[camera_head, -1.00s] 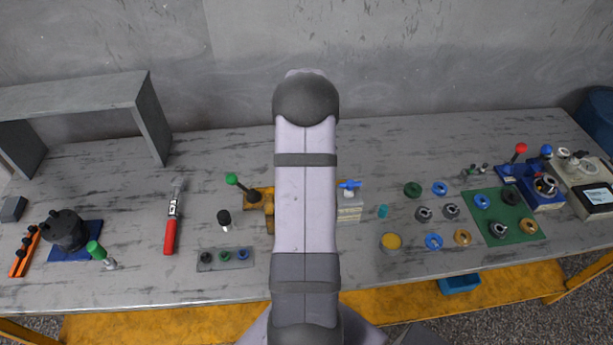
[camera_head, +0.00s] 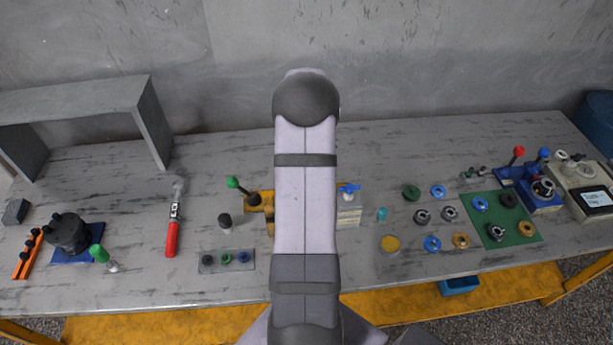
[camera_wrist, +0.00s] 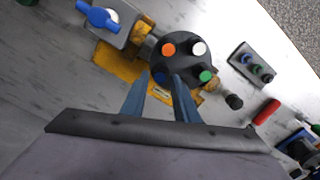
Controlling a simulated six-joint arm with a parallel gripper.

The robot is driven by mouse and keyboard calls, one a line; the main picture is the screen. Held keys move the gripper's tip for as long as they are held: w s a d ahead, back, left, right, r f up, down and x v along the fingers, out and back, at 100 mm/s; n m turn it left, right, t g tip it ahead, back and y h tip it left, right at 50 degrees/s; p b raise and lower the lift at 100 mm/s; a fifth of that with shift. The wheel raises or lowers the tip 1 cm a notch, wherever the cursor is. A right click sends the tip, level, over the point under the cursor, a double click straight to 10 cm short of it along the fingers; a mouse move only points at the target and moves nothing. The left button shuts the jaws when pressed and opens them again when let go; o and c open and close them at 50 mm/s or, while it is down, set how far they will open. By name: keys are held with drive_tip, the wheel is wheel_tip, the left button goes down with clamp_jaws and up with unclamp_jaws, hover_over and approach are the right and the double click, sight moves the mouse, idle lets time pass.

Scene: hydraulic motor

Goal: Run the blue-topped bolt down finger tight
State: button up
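In the wrist view the motor is a dark round body (camera_wrist: 182,60) with an orange, a white, a green and a blue bolt top on its face. The blue-topped bolt (camera_wrist: 159,77) is at the face's lower left, nearest my gripper. My gripper (camera_wrist: 161,78) has its two bluish fingers apart, with the blue top between their tips. A gap seems to show beside the top; contact is not clear. How far the bolt is in cannot be seen. In the head view my arm hides the gripper and the motor.
The motor sits at a yellow fixture (camera_wrist: 118,66), beside a grey block with a blue handle (camera_wrist: 98,16). A grey tray of small plugs (camera_head: 227,261), a black knob (camera_head: 224,221) and a red-handled tool (camera_head: 171,238) lie left of my arm. Rings and a green mat (camera_head: 515,237) lie right.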

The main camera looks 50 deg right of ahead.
drive_tip(key=shift+r+p, duration=0.8)
drive_tip(key=shift+r, duration=0.5)
drive_tip(key=shift+f, duration=0.1)
drive_tip(key=shift+f+n+b, duration=0.25)
drive_tip(key=shift+n+b, duration=0.45)
drive_tip(key=shift+n, duration=0.5)
drive_tip(key=n, duration=0.1)
drive_tip(key=n+b, duration=0.1)
drive_tip(key=n, duration=0.1)
drive_tip(key=shift+f, duration=0.3)
drive_tip(key=n+b, duration=0.2)
drive_tip(key=n, duration=0.4)
drive_tip(key=shift+f, duration=0.15)
drive_tip(key=shift+f, duration=0.1)
drive_tip(key=shift+f+b, duration=0.95)
drive_tip(key=shift+b, duration=0.1)
